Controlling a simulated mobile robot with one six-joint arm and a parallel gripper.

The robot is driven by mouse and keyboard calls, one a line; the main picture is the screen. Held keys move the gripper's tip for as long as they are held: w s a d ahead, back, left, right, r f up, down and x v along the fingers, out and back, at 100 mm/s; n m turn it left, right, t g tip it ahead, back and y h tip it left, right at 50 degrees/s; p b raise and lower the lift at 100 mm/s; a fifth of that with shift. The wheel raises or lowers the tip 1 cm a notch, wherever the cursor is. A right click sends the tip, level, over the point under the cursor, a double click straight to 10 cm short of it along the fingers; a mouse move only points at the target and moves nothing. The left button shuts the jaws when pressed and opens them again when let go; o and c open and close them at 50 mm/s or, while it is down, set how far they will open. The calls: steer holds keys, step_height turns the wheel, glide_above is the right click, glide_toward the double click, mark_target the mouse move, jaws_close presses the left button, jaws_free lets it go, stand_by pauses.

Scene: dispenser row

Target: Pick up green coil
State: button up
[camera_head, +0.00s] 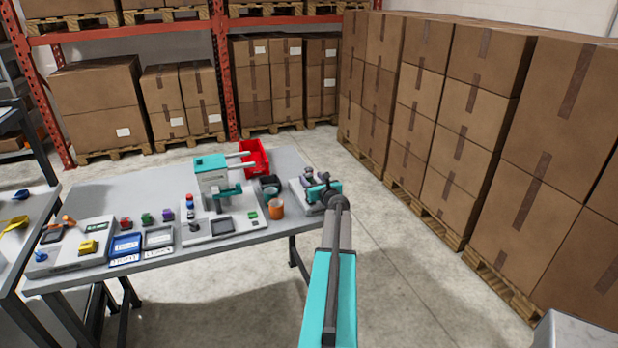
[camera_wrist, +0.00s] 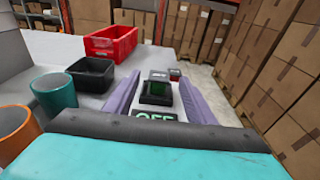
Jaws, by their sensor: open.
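A small green piece (camera_head: 147,218), which looks like the green coil, sits on the grey table between a red piece (camera_head: 125,222) and a purple piece (camera_head: 168,215). It is too small to make out its windings. It does not show in the wrist view. My gripper (camera_head: 308,174) is at the right end of the table, well to the right of the green piece. In the wrist view its two purple fingers (camera_wrist: 160,80) are apart, with nothing held between them.
A teal and white machine (camera_head: 212,175) stands between the green piece and my gripper. An orange cup (camera_head: 276,208), a black bin (camera_wrist: 92,74) and a red crate (camera_wrist: 111,42) are nearby. Blue and grey trays (camera_head: 126,244) lie at the front edge. Stacked boxes line the right.

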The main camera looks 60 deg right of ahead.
steer(key=shift+x, duration=1.15)
steer(key=c, duration=1.3)
jaws_close()
steer(key=shift+r, duration=0.1)
steer(key=shift+r, duration=0.85)
steer(key=shift+s+a+r+b, duration=0.15)
steer(key=shift+r+b, duration=0.1)
steer(key=shift+r, duration=0.15)
steer(key=shift+s+a+r+b, duration=0.1)
steer(key=shift+r+b, duration=0.1)
steer(key=shift+r, duration=0.15)
steer(key=s+a+b, duration=0.2)
steer(key=s+a, duration=0.2)
steer(key=a, duration=0.2)
steer(key=s+a+r+b, duration=0.1)
steer(key=s+a, duration=0.3)
steer(key=a, duration=0.2)
steer(key=shift+s+a+r+b, duration=0.25)
steer(key=shift+a+b, duration=0.15)
